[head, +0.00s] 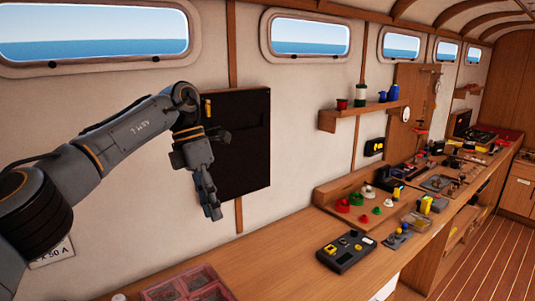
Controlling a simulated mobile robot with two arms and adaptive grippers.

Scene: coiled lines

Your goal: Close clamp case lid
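I cannot tell for certain which thing is the clamp case. A dark case-like thing with its lid standing up (461,122) is far off on the bench at the right, small in view. A flat dark box (346,251) with yellow parts on top lies nearer on the bench; no raised lid shows on it. My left gripper (214,206) hangs fingers down in front of the wall, left of both and apart from them. It holds nothing that I can see, and its finger gap is unclear. My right gripper is not in view.
A long wooden bench (270,252) runs along the wall, with a clear stretch left of the dark box. A red compartment tray (190,284) is at the bottom edge. Red, green and white knobs and small tools crowd the bench farther right. A black panel (243,150) is behind my gripper.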

